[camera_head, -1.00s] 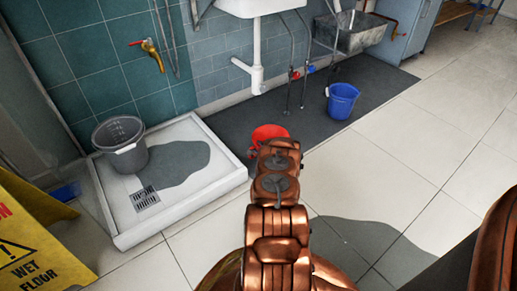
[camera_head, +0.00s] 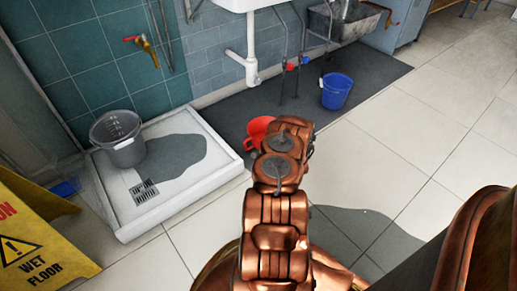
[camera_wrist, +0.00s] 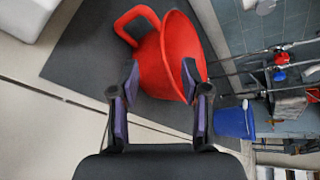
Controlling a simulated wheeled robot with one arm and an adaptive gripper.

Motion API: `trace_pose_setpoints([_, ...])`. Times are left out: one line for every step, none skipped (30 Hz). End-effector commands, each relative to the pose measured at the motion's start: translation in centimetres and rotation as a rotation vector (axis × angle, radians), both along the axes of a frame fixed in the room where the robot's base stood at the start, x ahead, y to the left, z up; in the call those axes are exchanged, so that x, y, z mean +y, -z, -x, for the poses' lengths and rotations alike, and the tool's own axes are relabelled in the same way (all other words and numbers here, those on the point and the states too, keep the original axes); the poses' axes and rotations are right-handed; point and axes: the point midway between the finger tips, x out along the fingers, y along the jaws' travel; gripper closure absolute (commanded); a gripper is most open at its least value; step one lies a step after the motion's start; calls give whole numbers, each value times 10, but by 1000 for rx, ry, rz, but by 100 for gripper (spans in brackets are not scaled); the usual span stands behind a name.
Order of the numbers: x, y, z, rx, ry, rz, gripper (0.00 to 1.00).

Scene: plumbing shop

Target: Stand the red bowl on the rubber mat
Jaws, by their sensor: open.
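The red bowl (camera_head: 257,130) has a loop handle and a flared rim. It is at the front edge of the dark rubber mat (camera_head: 225,115), partly hidden behind my arm in the head view. In the wrist view the bowl (camera_wrist: 165,50) looks tipped on its side over the mat (camera_wrist: 85,60), its handle to the upper left; whether it touches the mat is unclear. My gripper (camera_wrist: 160,88) is open, its two fingertips apart in front of the bowl's body. Contact with it is not clear. The fingers are hidden in the head view.
A blue bucket (camera_head: 337,91) stands on the mat's right part. A white shower tray (camera_head: 190,205) with a grey bucket (camera_head: 117,138) is at left, near a yellow wet floor sign (camera_head: 35,230). A sink drainpipe (camera_head: 251,65) hangs behind. Tiles at right are clear, with a wet patch.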

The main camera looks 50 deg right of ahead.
Motion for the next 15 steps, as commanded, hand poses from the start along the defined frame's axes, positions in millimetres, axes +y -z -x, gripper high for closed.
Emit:
trace_pose_setpoints([1, -1, 1, 0, 0, -1, 53])
trace_pose_setpoints([1, -1, 2, -1, 0, 1, 53])
trace_pose_setpoints([1, -1, 2, -1, 0, 1, 53])
trace_pose_setpoints([1, -2, 1, 1, -1, 2, 53])
trace_pose_setpoints([1, -3, 0, 4, -3, 3, 53])
trace_pose_setpoints([2, -4, -3, 11, -8, 7, 53])
trace_pose_setpoints([3, -6, -6, 21, -14, 12, 53])
trace_pose_setpoints([3, -9, -10, 33, -21, 19, 53])
trace_pose_setpoints([5, -14, -16, 53, -33, 30, 53])
trace_pose_setpoints([6, -18, -22, 71, -44, 42, 53])
trace_pose_setpoints([8, -24, -29, 92, -56, 53, 53])
trace_pose_setpoints([11, -31, -38, 125, -75, 71, 53])
trace_pose_setpoints([14, -37, -45, 149, -91, 84, 53])
trace_pose_setpoints([18, -42, -51, 177, -107, 96, 53])
trace_pose_setpoints([23, -50, -60, 213, -131, 114, 53])
